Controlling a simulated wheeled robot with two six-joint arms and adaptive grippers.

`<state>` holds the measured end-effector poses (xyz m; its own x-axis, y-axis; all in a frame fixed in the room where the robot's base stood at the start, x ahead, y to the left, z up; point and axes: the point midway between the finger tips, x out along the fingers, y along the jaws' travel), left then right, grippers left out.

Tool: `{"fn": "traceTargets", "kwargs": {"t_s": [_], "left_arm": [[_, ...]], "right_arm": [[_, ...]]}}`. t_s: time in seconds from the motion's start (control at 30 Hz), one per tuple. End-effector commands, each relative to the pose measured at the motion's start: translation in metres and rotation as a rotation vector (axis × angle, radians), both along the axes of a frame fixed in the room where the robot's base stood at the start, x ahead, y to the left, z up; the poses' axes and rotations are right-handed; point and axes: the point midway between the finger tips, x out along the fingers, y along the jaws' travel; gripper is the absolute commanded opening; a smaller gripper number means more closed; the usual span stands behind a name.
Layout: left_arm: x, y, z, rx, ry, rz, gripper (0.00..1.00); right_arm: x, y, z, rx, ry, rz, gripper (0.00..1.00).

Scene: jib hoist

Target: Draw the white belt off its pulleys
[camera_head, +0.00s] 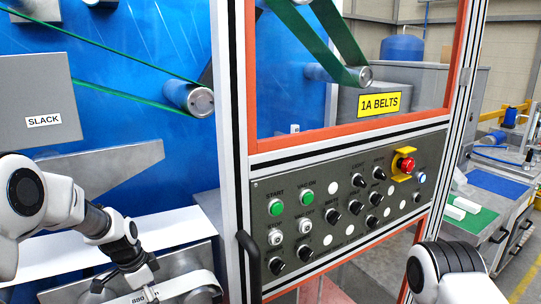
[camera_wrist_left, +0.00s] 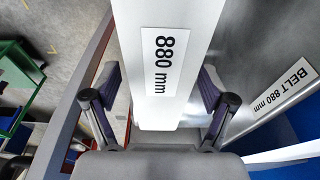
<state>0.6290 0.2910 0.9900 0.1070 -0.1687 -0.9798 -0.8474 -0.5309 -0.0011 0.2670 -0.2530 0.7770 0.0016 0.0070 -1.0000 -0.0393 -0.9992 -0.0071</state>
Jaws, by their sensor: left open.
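The white belt (camera_head: 186,284) shows at the bottom of the head view, curving over a metal part at the lower right. Its label reads 880 mm in the left wrist view, where the belt (camera_wrist_left: 158,25) runs down between my fingers. My left gripper (camera_head: 122,285) is open at the belt's near end. In the wrist view my left gripper (camera_wrist_left: 160,100) has one finger on each side of the belt, with gaps visible. Most of the pulleys is hidden or out of frame. My right arm is at lower right; its gripper is out of frame.
A grey SLACK box (camera_head: 38,100) and a green belt (camera_head: 125,100) on a roller (camera_head: 190,97) stand above. A framed post (camera_head: 232,120) and control panel (camera_head: 345,200) stand to the right. A BELT 880 mm sign (camera_wrist_left: 285,95) is beside the belt.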

Motion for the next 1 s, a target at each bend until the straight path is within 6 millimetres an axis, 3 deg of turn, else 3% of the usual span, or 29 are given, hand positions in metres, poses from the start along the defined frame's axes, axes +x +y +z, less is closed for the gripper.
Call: {"fn": "traceTargets", "kwargs": {"t_s": [0.2, 0.3, 0.37, 1.0], "left_arm": [[0.0002, -0.0001, 0.0003, 0.000, 0.000, 0.000, 0.80], [0.0001, 0.0000, 0.0004, 0.000, 0.000, 0.000, 0.44], [0.0002, -0.0001, 0.0003, 0.001, -0.001, 0.000, 0.26], [0.0050, -0.0077, 0.0031, 0.000, -0.001, 0.001, 0.26]], "right_arm": [[0.0003, 0.0000, 0.0006, 0.000, -0.001, 0.000, 0.83], [0.0003, 0.0000, 0.0006, 0.000, -0.001, 0.000, 0.83], [0.0003, 0.0000, 0.0006, 0.000, -0.001, 0.000, 0.83], [0.0002, 0.0000, 0.0014, 0.000, 0.000, 0.000, 0.83]]}}
